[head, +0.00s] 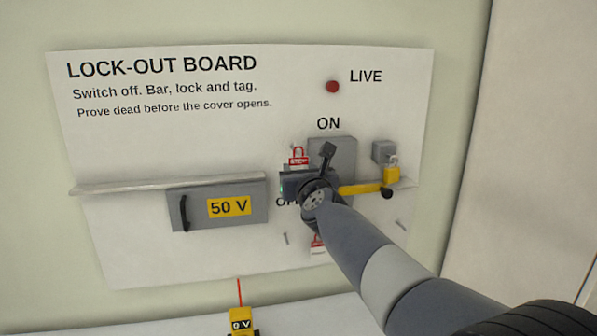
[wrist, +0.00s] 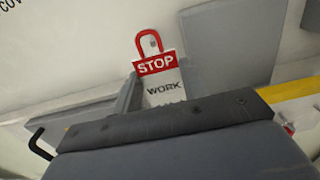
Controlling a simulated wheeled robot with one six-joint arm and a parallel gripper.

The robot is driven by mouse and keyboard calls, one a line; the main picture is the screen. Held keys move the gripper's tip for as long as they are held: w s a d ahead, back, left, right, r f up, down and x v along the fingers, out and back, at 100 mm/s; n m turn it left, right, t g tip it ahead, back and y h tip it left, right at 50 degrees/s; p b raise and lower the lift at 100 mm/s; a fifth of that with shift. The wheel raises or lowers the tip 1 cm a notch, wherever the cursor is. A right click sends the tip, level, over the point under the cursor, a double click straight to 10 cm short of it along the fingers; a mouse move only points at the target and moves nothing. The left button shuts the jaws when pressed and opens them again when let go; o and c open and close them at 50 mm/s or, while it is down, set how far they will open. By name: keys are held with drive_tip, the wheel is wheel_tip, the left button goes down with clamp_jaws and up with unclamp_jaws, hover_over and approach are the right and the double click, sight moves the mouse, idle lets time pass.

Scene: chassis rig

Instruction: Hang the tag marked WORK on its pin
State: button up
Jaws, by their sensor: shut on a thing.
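The WORK tag (wrist: 161,86) is white with a red STOP band and a red loop on top. It also shows in the head view (head: 298,158), upright just above my gripper (head: 292,182). My gripper is shut on the tag's lower part, in front of the board near the switch box (head: 340,152). In the wrist view the tag faces the camera, its loop clear of any pin. A short bare pin (head: 286,238) stands out below my gripper, and another (head: 401,224) is at the right. Any lettering beside the pins is hidden or unreadable.
A second red-and-white tag (head: 318,243) is partly hidden below my gripper. A yellow bar (head: 358,189) and yellow padlock (head: 391,171) are at the right. A ledge (head: 120,188) and the 50 V cover (head: 192,207) lie left. A yellow meter (head: 241,322) reads 0 V.

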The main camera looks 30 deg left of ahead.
drive_tip(key=shift+b+v, duration=0.75)
drive_tip(key=shift+v, duration=1.35)
